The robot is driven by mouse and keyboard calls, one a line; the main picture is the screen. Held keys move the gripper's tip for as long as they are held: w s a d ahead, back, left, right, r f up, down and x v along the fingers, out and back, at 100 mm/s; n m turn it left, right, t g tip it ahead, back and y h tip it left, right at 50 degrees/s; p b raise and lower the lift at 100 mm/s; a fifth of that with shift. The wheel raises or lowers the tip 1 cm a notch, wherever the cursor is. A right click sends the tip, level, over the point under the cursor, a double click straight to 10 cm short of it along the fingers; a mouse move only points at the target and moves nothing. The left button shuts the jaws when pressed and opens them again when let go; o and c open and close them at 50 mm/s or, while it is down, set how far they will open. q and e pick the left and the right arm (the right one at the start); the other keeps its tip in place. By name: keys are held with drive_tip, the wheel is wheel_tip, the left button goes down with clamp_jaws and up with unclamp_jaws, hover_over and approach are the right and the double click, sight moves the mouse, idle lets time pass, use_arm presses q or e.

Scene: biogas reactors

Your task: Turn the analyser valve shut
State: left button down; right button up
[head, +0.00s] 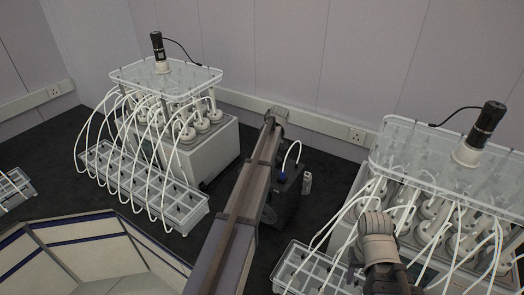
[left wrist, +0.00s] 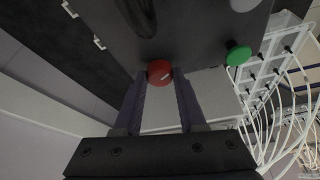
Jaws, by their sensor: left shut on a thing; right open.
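The analyser (head: 283,196) is a dark box on the dark bench between the two reactor sets, partly behind my left arm. In the left wrist view its dark face (left wrist: 195,35) fills the top. The valve's round red knob (left wrist: 160,72), with a short slanted white mark, sits on that face. My left gripper (left wrist: 160,80) has its two fingers closed on opposite sides of the knob. In the head view my left arm hides this gripper and the knob. My right gripper (head: 385,278) is at the bottom right of the head view, open, in front of the right reactor set; its fingertips are unclear.
A green knob (left wrist: 238,54) stands right of the red one. A small clear bottle (head: 307,183) is beside the analyser. Reactor sets with many white tubes stand left (head: 190,140) and right (head: 450,170). Clear trays (head: 185,215) stand before them.

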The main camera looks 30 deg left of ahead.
use_arm(q)
drive_tip(key=shift+w+n+g, duration=0.15)
drive_tip(key=shift+n+g, duration=0.35)
drive_tip(key=shift+n, duration=1.1)
drive_tip(key=shift+c, duration=2.4)
unclamp_jaws()
drive_tip(key=p+v, duration=0.7)
drive_tip(key=v, duration=0.1)
drive_tip(key=shift+f, duration=0.15)
